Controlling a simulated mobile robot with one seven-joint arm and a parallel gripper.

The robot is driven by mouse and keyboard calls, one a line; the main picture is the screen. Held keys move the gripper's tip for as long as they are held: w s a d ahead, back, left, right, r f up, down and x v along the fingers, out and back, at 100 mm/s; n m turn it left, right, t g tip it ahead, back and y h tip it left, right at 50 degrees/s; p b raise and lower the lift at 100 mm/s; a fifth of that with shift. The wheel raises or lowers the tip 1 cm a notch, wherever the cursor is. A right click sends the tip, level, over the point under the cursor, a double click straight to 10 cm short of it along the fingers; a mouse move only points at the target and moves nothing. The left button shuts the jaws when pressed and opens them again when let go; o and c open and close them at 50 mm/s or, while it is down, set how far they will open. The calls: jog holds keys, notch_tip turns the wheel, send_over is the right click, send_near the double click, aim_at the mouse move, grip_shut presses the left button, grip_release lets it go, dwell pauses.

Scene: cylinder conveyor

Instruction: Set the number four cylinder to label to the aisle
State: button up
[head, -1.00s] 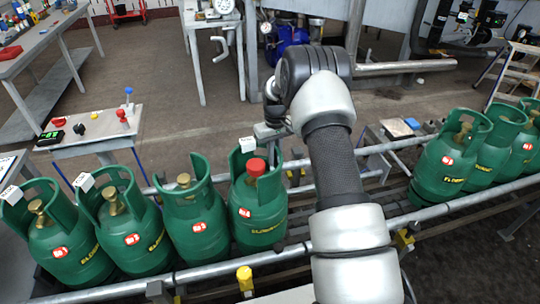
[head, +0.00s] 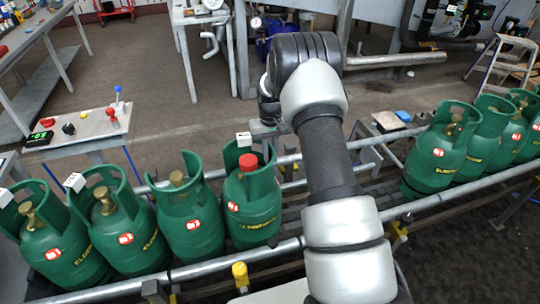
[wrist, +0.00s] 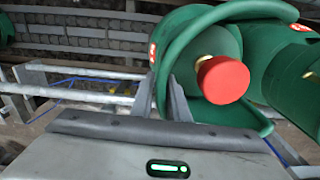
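The fourth cylinder from the left (head: 250,205) is green with a red cap (head: 248,162) and a white tag (head: 243,138) on its collar; the tag's mark is too small to read. It stands upright on the conveyor. Its red label and yellow lettering face my camera. My gripper reaches the far side of its collar; in the head view the fingers are largely hidden. In the wrist view my gripper (wrist: 162,90) has its fingers on either side of the green collar's edge (wrist: 166,55), beside the red cap (wrist: 223,79). Whether they press on the collar is unclear.
Several green cylinders, including the third (head: 192,225), stand close on the left. Another group (head: 436,155) stands at right, beyond a bare conveyor stretch behind my arm. Metal rails (head: 205,264) run along both sides. A small control table (head: 85,130) stands behind at left.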

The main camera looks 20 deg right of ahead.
jog(key=shift+o, duration=1.2)
notch_tip(320, 180, up, 18)
jog(key=p, duration=0.2)
jog(key=shift+f, duration=0.25)
